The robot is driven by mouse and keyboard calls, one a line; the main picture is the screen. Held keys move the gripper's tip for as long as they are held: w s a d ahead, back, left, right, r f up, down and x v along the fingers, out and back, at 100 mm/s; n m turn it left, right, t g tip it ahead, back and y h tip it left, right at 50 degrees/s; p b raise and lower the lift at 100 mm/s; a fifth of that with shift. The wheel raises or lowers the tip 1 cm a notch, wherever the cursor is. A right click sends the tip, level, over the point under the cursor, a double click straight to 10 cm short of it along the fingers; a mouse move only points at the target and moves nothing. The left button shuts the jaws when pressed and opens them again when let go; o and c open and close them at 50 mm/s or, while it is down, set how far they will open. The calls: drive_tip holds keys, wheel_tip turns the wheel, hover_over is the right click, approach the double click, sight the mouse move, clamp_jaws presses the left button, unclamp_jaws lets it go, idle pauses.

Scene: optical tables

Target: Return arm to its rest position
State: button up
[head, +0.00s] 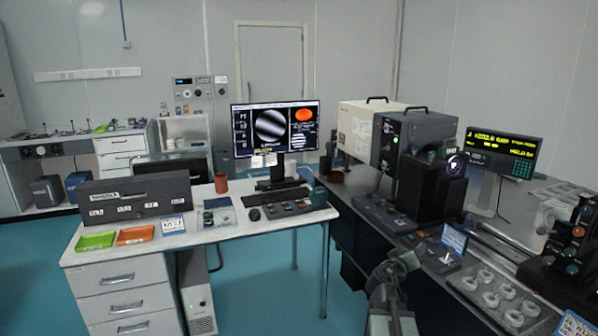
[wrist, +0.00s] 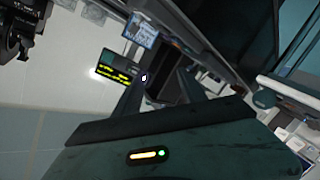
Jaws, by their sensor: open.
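My arm (head: 388,295) rises from the bottom edge of the head view, right of centre. It is grey, and its far end is beside the dark bench's front edge. How its joints are folded is hard to make out there. In the wrist view my gripper (wrist: 172,82) shows as a dark body with a yellow light bar and a green light. Its two fingers are apart, with nothing held between them. The wrist view is strongly tilted.
A dark optical bench (head: 350,210) runs along the right, with a black instrument (head: 428,170), a yellow-lettered display (head: 503,152) and a tray of round parts (head: 492,298). A white desk (head: 225,232) with a monitor (head: 276,130) stands left. Blue-green floor (head: 262,290) is clear between them.

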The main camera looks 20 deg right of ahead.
drive_tip(key=w+a+f+g+y+b, duration=0.1)
drive_tip(key=a+f+y, duration=0.1)
drive_tip(key=a+f, duration=0.5)
drive_tip(key=w+a+f+y+b, duration=0.1)
drive_tip(key=w+a+f+y, duration=0.15)
drive_tip(key=a, duration=0.75)
drive_tip(key=w+a+f+g+y+b, duration=0.1)
drive_tip(key=a+f+y, duration=0.1)
drive_tip(key=a+f, duration=0.55)
drive_tip(key=s+a+f+n+g+y, duration=0.1)
drive_tip(key=s+a+f+g+y, duration=0.2)
drive_tip(key=s+a, duration=0.45)
drive_tip(key=s+a+f+n+g+y, duration=0.1)
drive_tip(key=s+a+f+g+y, duration=0.25)
drive_tip(key=a, duration=0.75)
wheel_tip(320, 180, up, 17)
drive_tip(key=s+p, duration=0.1)
drive_tip(key=p, duration=1.6)
drive_tip(key=shift+s+d+r+n, duration=0.15)
drive_tip(key=shift+s+d+n, duration=0.1)
drive_tip(key=shift+s+n, duration=0.15)
